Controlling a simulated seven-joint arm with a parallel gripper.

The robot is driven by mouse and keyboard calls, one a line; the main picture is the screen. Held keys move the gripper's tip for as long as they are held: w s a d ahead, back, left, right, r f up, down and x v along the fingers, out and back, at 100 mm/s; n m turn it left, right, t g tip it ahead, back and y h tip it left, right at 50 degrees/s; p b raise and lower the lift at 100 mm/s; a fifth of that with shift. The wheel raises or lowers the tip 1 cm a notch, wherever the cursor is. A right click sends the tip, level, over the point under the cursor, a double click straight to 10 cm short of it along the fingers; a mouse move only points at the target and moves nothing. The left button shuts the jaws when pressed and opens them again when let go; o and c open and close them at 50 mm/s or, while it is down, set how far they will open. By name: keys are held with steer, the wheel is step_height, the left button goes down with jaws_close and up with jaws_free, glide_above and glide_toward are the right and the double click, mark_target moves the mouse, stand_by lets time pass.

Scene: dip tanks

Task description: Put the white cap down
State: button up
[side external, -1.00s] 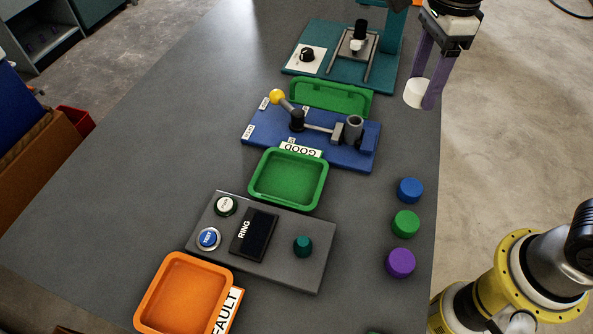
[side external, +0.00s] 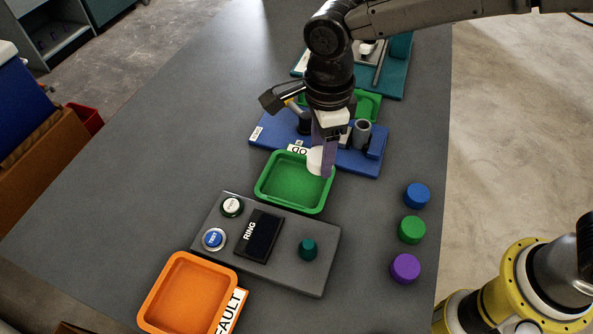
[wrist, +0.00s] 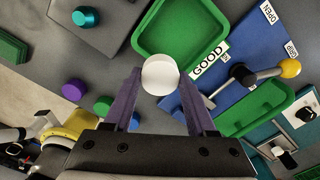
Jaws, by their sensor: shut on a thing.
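The white cap (side external: 315,160) is held between the purple fingers of my gripper (side external: 324,160). In the wrist view the white cap (wrist: 160,75) sits between the fingertips of my gripper (wrist: 160,82). It hangs over the far right edge of the green GOOD tray (side external: 263,190). The tray (wrist: 146,42) is empty and also shows in the wrist view. I cannot tell how high the cap is above the tray.
An orange FAULT tray (side external: 165,300) stands at the front left. A grey panel (side external: 290,280) with buttons lies between the trays. Blue (side external: 416,195), green (side external: 412,229) and purple (side external: 405,268) caps stand along the right table edge. A blue fixture (side external: 270,130) with a lever lies behind the green tray.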

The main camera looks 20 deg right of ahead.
glide_above(296, 184)
step_height(296, 184, down, 6)
steer(key=shift+s+d+r, duration=0.1)
steer(key=shift+s+r, duration=0.05)
steer(key=shift+f, duration=1.55)
steer(key=shift+f, duration=0.2)
steer(key=o, duration=1.3)
steer(key=shift+o, duration=0.2)
steer(key=shift+r, duration=0.15)
step_height(296, 184, up, 12)
steer(key=shift+r, duration=0.1)
